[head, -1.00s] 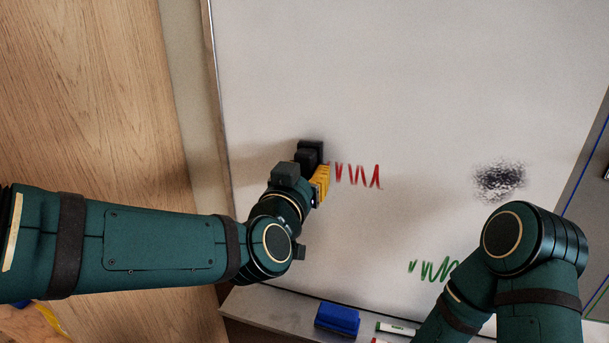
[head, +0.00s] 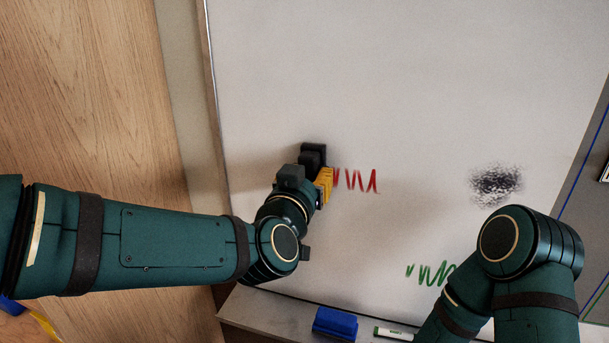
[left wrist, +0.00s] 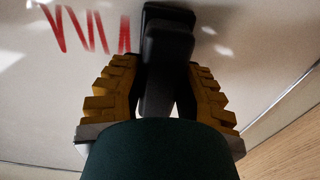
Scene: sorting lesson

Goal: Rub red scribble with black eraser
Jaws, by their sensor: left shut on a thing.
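The black eraser (head: 312,155) is held in my left gripper (head: 318,180), its face at or very near the whiteboard (head: 400,90). In the left wrist view the yellow fingers close on both sides of the eraser (left wrist: 168,40). The red scribble (head: 357,181) is a zigzag just right of the eraser in the head view; it also shows in the left wrist view (left wrist: 85,30), left of the eraser. Whether the eraser covers part of the scribble's left end, I cannot tell. My right arm is at the lower right; its gripper is outside the picture.
A green scribble (head: 431,273) is lower on the board, and a black smudge (head: 496,184) lies to the right. The ledge (head: 262,309) below holds a blue eraser (head: 335,322) and a green-capped marker (head: 394,333). The board's upper area is clear.

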